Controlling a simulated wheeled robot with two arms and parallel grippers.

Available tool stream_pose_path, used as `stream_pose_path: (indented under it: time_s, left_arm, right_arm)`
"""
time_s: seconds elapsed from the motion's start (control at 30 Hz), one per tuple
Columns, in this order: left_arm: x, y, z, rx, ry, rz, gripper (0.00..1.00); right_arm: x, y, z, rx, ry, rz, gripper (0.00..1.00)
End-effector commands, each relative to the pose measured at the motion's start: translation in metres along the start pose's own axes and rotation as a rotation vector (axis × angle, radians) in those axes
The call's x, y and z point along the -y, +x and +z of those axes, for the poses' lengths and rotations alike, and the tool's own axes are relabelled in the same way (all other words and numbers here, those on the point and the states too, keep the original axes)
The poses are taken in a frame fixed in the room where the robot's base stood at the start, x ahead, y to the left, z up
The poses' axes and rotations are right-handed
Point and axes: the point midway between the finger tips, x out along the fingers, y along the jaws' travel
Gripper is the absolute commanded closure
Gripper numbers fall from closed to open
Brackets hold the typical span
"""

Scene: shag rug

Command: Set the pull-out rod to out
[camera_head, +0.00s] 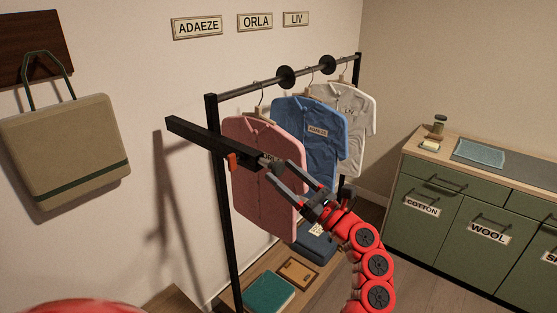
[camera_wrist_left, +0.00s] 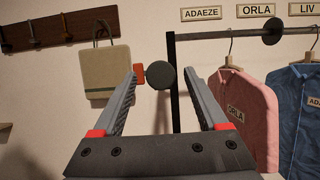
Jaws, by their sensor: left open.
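The pull-out rod is a black bar (camera_head: 200,135) that sticks out level beside the top of the black clothes rack. A small orange piece (camera_head: 231,161) sits on its side near the front end. In the left wrist view the rod's round dark end (camera_wrist_left: 160,77) faces me, with the orange piece (camera_wrist_left: 139,72) at its left. My left gripper (camera_head: 277,172) is open, with its fingertips close to the rod's front end. In the wrist view the round end shows between the two fingers; I cannot tell whether they touch it. My right gripper is not in view.
Pink (camera_head: 258,195), blue (camera_head: 308,130) and white (camera_head: 352,120) shirts hang on the rack close behind the gripper. A beige bag (camera_head: 65,150) hangs on the wall at left. A green cabinet (camera_head: 440,185) stands at right. Folded items lie on the low shelf.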

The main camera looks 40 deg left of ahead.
Motion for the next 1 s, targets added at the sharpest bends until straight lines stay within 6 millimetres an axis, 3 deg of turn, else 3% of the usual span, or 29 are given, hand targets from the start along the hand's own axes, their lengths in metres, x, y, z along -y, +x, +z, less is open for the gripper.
stream_pose_path:
  time_s: [0.2,0.53,0.93,1.0]
  left_arm:
    - [0.000,0.022,0.001,0.000,-0.001,-0.001,0.24]
    - [0.000,0.025,0.000,0.000,-0.001,-0.002,0.26]
    - [0.000,0.024,0.000,-0.001,0.000,-0.001,0.98]
    - [0.000,0.024,0.000,0.000,0.000,-0.001,1.00]
  right_arm:
    - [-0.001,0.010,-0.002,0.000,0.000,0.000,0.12]
    - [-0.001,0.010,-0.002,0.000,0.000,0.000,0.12]
    - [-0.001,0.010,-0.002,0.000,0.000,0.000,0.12]
    - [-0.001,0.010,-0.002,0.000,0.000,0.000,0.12]
